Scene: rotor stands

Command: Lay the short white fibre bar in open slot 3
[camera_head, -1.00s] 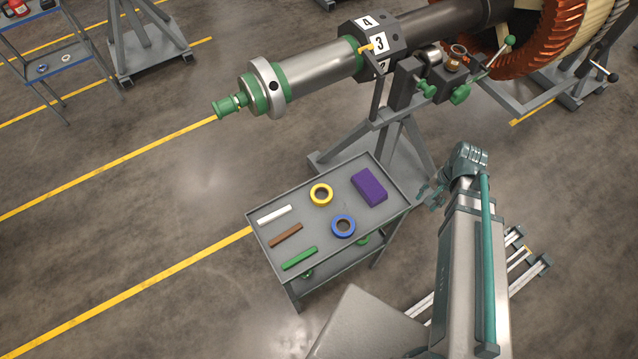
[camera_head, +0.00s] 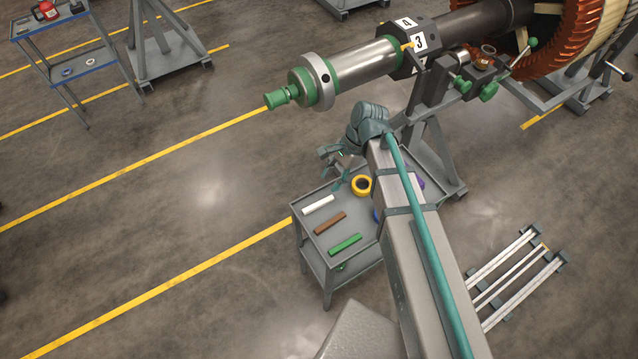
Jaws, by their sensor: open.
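The short white bar (camera_head: 318,205) lies at the left end of the top tray of a grey cart (camera_head: 303,243). My gripper (camera_head: 331,169) is open and empty, above the far edge of the cart, beyond the white bar and apart from it. The dark hub (camera_head: 396,65) on the rotor shaft carries number plates. The slot itself is too small to make out.
A brown bar (camera_head: 330,223), a green bar (camera_head: 345,244) and a yellow tape roll (camera_head: 361,185) lie on the tray. My arm hides most of a blue roll and a purple block (camera_head: 420,183). The rotor shaft (camera_head: 360,67) and its stand rise behind the cart.

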